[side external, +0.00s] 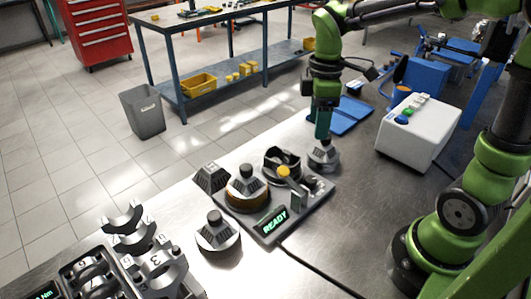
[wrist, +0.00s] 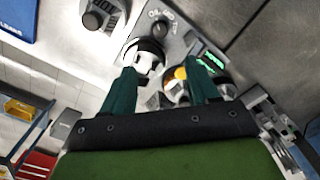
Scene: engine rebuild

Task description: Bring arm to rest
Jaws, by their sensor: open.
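My gripper (side external: 322,136) points down at the far end of the fixture in the side view, just above a grey knobbed part (side external: 323,156). Its two teal fingers are apart in the wrist view (wrist: 162,68), with no part clearly held between them. The dark fixture plate (side external: 262,236) has a lit READY display (side external: 275,220) and a yellow-knobbed lever (side external: 284,172). On the plate are a knobbed part on a brass-coloured ring (side external: 247,200) and a dark open ring (side external: 282,160).
Two more knobbed grey parts (side external: 217,234) (side external: 212,177) stand near the plate. A rack of curved grey parts (side external: 130,255) is at the front left. A white box with coloured buttons (side external: 418,130) and a blue mat (side external: 345,115) lie to the right and behind. Bare metal table lies right of the plate.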

